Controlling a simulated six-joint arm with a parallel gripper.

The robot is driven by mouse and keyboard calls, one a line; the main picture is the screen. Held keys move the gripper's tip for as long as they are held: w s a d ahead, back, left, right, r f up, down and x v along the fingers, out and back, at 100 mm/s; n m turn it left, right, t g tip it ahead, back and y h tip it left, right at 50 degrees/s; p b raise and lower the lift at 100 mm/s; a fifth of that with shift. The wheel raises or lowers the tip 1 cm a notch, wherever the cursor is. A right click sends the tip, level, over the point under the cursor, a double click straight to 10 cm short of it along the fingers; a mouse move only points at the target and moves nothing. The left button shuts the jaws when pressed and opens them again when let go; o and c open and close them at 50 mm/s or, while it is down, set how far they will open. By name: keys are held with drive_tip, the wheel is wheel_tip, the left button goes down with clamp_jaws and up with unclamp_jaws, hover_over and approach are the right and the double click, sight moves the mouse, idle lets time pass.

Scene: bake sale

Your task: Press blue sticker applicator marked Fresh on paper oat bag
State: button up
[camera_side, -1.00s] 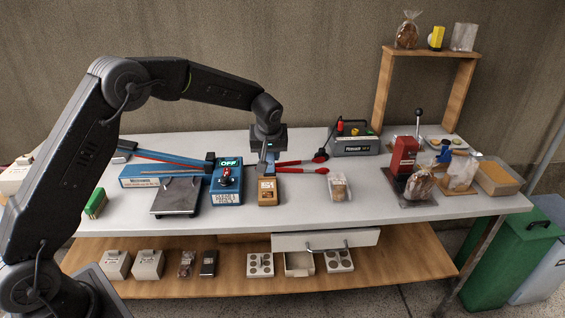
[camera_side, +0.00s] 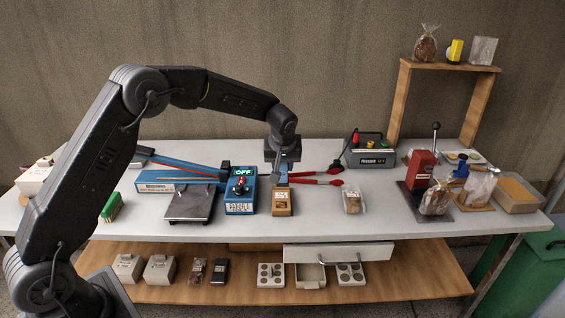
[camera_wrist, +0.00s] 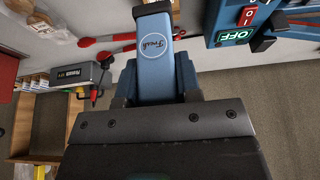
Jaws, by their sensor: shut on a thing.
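The blue applicator (camera_wrist: 155,72), with a round badge reading Fresh, stands between the fingers of my gripper (camera_wrist: 157,88) in the wrist view. My gripper (camera_side: 281,163) is shut on it. In the side view only a little of the blue applicator shows below the gripper. A small brown bag with a pale label (camera_side: 281,203), which looks like the paper oat bag, stands upright on the table just below and in front of the gripper. I cannot tell whether the applicator touches it.
A blue switch box reading OFF (camera_side: 241,196) stands close left of the brown bag. Red-handled tools (camera_side: 318,181) lie behind and right. A clear bag (camera_side: 352,200) stands farther right. A red press (camera_side: 421,170) is at the right. Table front is mostly clear.

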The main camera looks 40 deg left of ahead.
sight(282, 183)
drive_tip(key=shift+s+a+f, duration=0.1)
drive_tip(key=shift+f, duration=3.4)
drive_tip(key=shift+f, duration=0.65)
drive_tip(key=shift+r, duration=3.6)
